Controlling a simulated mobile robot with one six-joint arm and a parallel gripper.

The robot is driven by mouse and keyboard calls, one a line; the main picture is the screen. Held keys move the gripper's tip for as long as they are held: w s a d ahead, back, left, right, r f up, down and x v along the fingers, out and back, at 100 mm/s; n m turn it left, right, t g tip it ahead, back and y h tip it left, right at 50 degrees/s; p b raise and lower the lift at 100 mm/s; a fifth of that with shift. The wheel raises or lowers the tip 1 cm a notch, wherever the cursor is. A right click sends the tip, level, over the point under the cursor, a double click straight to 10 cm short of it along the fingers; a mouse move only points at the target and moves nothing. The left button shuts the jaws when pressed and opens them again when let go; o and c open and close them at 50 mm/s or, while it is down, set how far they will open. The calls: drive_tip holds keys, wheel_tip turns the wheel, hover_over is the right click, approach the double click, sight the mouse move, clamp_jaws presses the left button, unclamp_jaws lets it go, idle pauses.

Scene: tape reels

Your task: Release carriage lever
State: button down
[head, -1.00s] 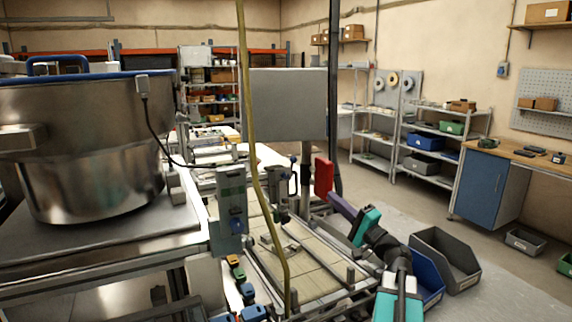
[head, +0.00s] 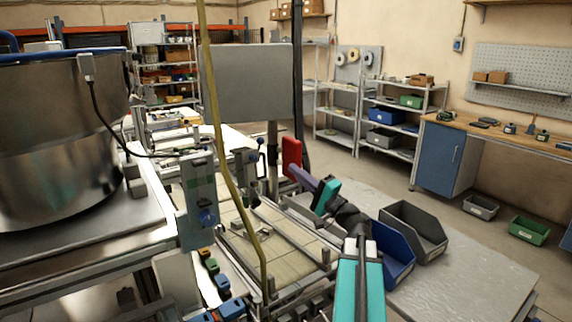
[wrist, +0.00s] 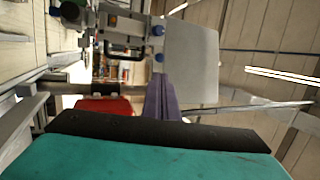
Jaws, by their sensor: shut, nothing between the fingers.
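A grey carriage unit (head: 246,172) stands on the rails over the tan conveyor in the middle of the head view. A black handle with a blue knob (head: 261,142) sits on its right side; I take it for the lever. In the wrist view a black handle (wrist: 124,52) and blue knobs show on the unit at the top. My gripper (head: 297,170), with a purple part and a red part at its end, is right of the unit and apart from the handle. It is shut and empty. The wrist view shows it at the bottom centre (wrist: 140,103).
A yellow-green cable (head: 218,100) hangs in front of the unit. A grey panel on a post (head: 245,84) stands behind it. A large steel drum (head: 60,140) is at the left. Blue and grey bins (head: 415,232) lie right of my arm.

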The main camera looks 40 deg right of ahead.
drive_tip(key=p, duration=0.5)
approach(263, 142)
drive_tip(key=x, duration=0.4)
drive_tip(key=shift+w+d, duration=0.1)
drive_tip(key=shift+w, duration=0.05)
drive_tip(key=shift+p+x, duration=0.3)
drive_tip(key=shift+x, duration=0.8)
